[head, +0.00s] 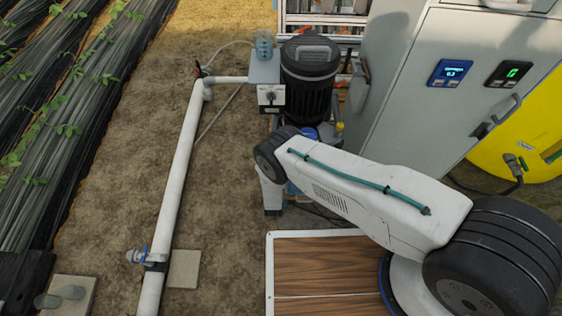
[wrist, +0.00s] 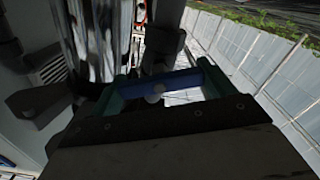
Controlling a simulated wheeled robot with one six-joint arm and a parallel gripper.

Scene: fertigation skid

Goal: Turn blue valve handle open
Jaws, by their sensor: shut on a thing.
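In the wrist view, a blue bar-shaped handle (wrist: 183,81) lies crosswise between the two dark green fingers of my gripper (wrist: 163,86). My gripper is shut on it, one finger at each end of the visible blue part. The rest of the valve is hidden or too dark to make out. In the head view, my arm covers my gripper and the handle. A small blue part (head: 293,188) shows just beyond the arm, below the black motor; I cannot tell whether it is the same handle.
A black motor (head: 309,75) and a grey control cabinet (head: 400,95) stand beyond my arm. A yellow tank (head: 535,125) is at the right. Bare soil lies left of the pipe.

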